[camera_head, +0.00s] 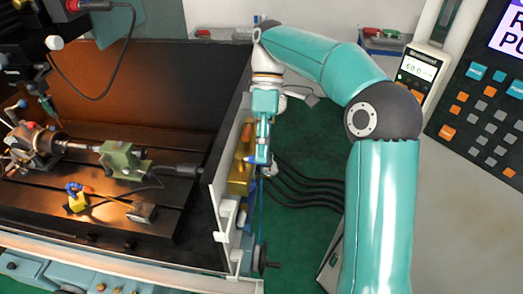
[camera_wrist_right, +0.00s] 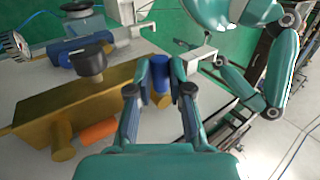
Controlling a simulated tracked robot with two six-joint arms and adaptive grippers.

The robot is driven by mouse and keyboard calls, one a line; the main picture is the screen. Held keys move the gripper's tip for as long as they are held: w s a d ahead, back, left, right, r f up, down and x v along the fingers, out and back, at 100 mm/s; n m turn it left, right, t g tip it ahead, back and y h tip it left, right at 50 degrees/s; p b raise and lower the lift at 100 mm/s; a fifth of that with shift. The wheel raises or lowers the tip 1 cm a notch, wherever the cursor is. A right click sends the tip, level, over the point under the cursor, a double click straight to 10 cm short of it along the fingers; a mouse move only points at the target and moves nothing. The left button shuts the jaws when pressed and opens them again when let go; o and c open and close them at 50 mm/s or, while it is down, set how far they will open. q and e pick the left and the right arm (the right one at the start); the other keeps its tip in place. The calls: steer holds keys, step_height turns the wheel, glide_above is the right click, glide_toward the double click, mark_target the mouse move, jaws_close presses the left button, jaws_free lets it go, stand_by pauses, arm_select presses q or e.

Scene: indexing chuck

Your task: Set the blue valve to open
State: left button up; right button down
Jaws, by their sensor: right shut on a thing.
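The blue valve handle (camera_wrist_right: 160,72) stands upright from the brass manifold block (camera_wrist_right: 92,100) in the right wrist view. My right gripper (camera_wrist_right: 161,74) has its fingers closed on either side of the blue handle. In the head view my right gripper (camera_head: 262,158) points down beside the brass block (camera_head: 240,176) on the outer side of the machine wall. The handle's blue end (camera_head: 251,160) shows only slightly there, and whether the valve is open or closed cannot be told. My left gripper is not in view.
An orange handle (camera_wrist_right: 97,133) and a black knob (camera_wrist_right: 85,64) sit close by on the manifold. Black hoses (camera_head: 310,188) run to the right of it. The machine enclosure wall (camera_head: 229,130) stands to the left, with the chuck (camera_head: 35,146) inside.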

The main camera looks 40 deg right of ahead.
steer(key=shift+r, duration=0.1)
stand_by(0.3)
steer(key=c, duration=1.3)
jaws_free()
steer(key=shift+d, duration=0.1)
steer(key=shift+c, duration=0.2)
